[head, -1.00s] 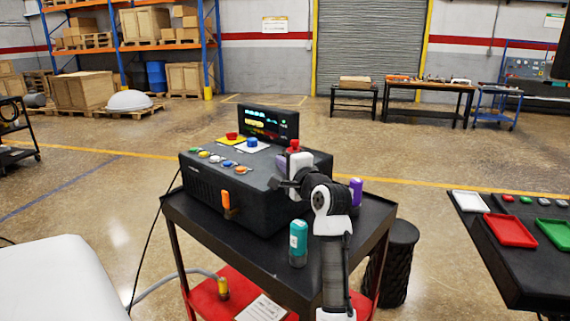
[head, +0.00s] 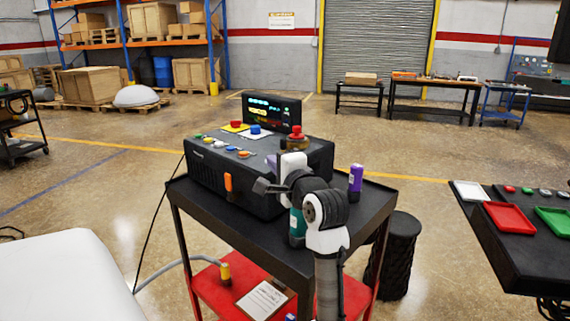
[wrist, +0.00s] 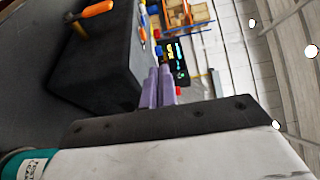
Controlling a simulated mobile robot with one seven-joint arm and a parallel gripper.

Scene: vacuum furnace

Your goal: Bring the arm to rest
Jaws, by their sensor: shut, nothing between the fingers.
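My arm reaches up over the black cart top in the head view. My gripper (head: 271,160) is in front of the black control box (head: 215,178), its lilac fingers partly hidden behind the white hand. In the wrist view the two lilac fingers (wrist: 160,88) are together with nothing between them, and the box (wrist: 95,60) lies to their left. I cannot tell whether the fingers touch the box. A teal bottle (head: 297,228) stands on the cart, partly hidden behind my arm; it also shows at the lower left of the wrist view (wrist: 27,165).
A purple bottle (head: 356,178) stands on the cart (head: 265,248) right of my arm. The box carries several buttons, an orange-handled item (head: 228,182) and a lit display (head: 272,112). A black stool (head: 394,255) and a table with trays (head: 510,217) are to the right.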

